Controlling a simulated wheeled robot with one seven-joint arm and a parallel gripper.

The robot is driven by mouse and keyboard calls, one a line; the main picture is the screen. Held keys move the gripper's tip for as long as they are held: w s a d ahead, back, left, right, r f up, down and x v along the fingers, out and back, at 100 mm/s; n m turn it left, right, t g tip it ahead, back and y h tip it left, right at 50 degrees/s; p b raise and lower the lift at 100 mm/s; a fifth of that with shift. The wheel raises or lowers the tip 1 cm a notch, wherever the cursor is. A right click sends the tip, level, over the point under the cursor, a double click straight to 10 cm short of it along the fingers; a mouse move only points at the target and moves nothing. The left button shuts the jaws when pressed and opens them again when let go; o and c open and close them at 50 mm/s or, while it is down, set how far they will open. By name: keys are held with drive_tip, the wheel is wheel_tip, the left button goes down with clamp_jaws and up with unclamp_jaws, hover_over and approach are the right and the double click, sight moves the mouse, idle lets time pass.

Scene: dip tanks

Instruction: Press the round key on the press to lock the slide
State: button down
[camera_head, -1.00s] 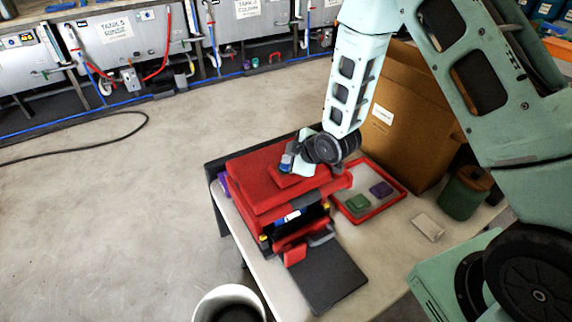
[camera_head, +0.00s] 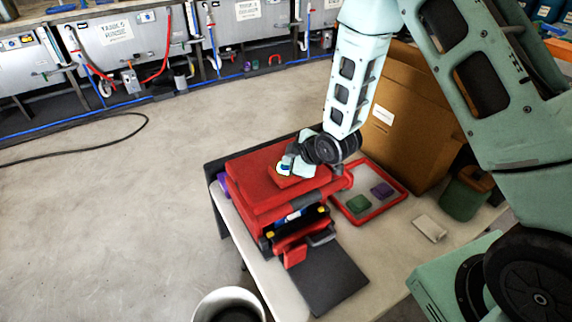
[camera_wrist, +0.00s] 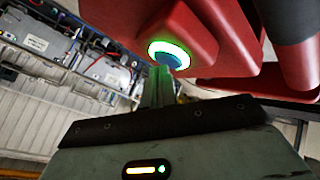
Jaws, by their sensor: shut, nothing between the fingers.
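The red press (camera_head: 262,200) stands on the table, with a raised red block on its top. The round key (camera_wrist: 172,54) is on that block; in the wrist view it is blue inside a bright white-green lit ring. In the head view my gripper (camera_head: 284,168) is at the block and partly covers the key. My gripper (camera_wrist: 162,73) is shut and empty, its tips at the key's lower edge in the wrist view; I cannot tell whether they press it. The slide (camera_head: 293,251) at the press front shows red with a dark handle.
A dark plate (camera_head: 325,282) lies before the press. A red-rimmed tray (camera_head: 352,215) with green and purple pieces is to its right. A cardboard box (camera_head: 405,130), a green jar (camera_head: 462,198) and a white bucket (camera_head: 228,296) stand nearby. The floor at left is mostly clear.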

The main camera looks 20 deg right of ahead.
drive_tip(key=shift+r, duration=0.3)
drive_tip(key=shift+r+p, duration=1.7)
drive_tip(key=shift+r, duration=1.3)
drive_tip(key=s+a+r+m+g+h+b, duration=0.1)
drive_tip(key=s+a+m+g+b, duration=0.1)
drive_tip(key=s, duration=0.9)
drive_tip(key=s+a+r+m+g+h+b, duration=0.1)
drive_tip(key=s+b, duration=0.4)
drive_tip(key=s, duration=0.6)
drive_tip(key=s+a+r+m+g+h+b, duration=0.1)
drive_tip(key=s+a+g+b, duration=0.3)
drive_tip(key=s, duration=0.7)
drive_tip(key=shift+r+m+g, duration=0.7)
drive_tip(key=shift+m, duration=0.2)
